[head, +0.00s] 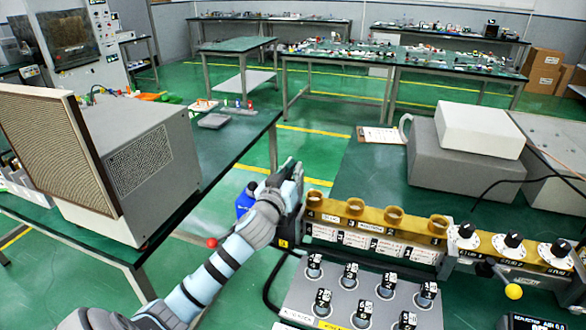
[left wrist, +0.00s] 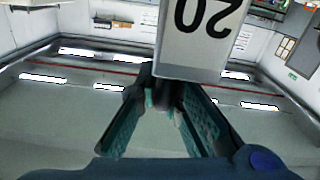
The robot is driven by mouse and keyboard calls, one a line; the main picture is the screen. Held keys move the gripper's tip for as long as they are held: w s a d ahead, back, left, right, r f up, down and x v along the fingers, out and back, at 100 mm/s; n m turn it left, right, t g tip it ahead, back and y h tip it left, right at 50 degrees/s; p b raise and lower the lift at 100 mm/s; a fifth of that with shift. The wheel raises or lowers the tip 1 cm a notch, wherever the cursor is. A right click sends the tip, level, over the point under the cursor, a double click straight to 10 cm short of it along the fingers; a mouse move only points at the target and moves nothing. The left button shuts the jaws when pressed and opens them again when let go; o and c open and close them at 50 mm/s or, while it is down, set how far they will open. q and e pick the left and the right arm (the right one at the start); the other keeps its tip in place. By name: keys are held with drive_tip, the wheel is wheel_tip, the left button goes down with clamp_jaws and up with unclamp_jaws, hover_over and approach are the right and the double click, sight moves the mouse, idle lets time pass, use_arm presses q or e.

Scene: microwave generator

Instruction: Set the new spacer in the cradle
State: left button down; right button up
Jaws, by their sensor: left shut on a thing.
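My left gripper (head: 284,178) is raised at the left end of a brass strip with round sockets (head: 372,215). In the left wrist view its fingers (left wrist: 165,98) are closed on a pale grey block marked "20" (left wrist: 200,45), which I take to be the spacer. The block's far end runs out of that view. In the head view the gripper mostly hides the block. Below the strip, a grey panel (head: 345,318) carries several small numbered black-and-white pieces (head: 350,272) in round seats. I cannot tell which part is the cradle. My right gripper is not in view.
White dials (head: 511,245) and a yellow ball knob (head: 513,291) stand right of the strip. A red ball knob (head: 212,242) and a blue container (head: 246,200) are near my left arm. A large grey cabinet (head: 150,165) stands at left. Grey boxes (head: 455,165) stand behind.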

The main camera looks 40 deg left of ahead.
use_arm(q)
drive_tip(key=shift+f+b, duration=2.25)
drive_tip(key=shift+f, duration=0.6)
drive_tip(key=c, duration=1.6)
unclamp_jaws()
drive_tip(key=shift+c, duration=0.2)
drive_tip(key=shift+s, duration=0.15)
drive_tip(key=v, duration=1.1)
drive_tip(key=shift+s+d, duration=0.2)
drive_tip(key=shift+s, duration=0.1)
drive_tip(key=shift+s, duration=0.1)
